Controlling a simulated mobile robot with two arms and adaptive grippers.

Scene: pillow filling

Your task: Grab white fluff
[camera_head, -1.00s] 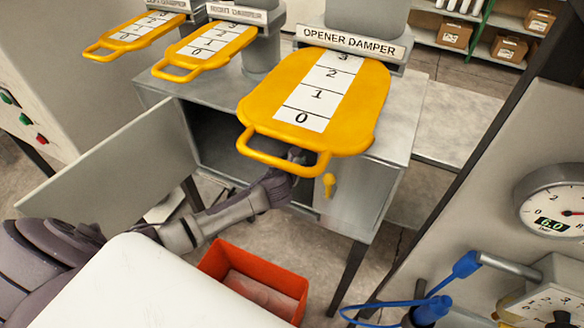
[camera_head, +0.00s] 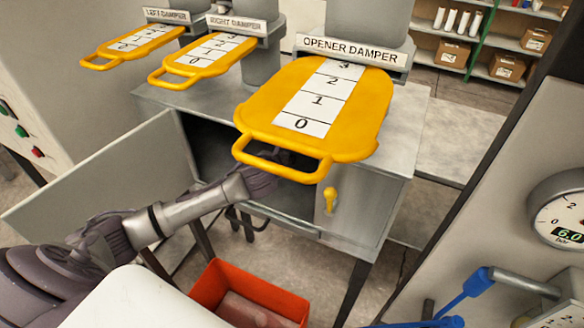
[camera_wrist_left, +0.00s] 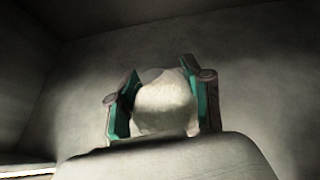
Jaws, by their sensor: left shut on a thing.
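White fluff (camera_wrist_left: 166,103) shows in the left wrist view as a pale rounded clump between the two green-lined fingers of my left gripper (camera_wrist_left: 163,100). The fingers are shut on it, one on each side. In the head view my left arm reaches into the open grey cabinet below the opener damper (camera_head: 318,105). The gripper and the fluff are hidden there by the yellow damper handle and the cabinet. My right gripper is in neither view.
The cabinet door (camera_head: 100,185) stands open to the left. A red bin (camera_head: 248,295) is on the floor in front. Left damper (camera_head: 135,43) and right damper (camera_head: 205,55) handles stick out above. A gauge panel (camera_head: 540,150) stands at the right.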

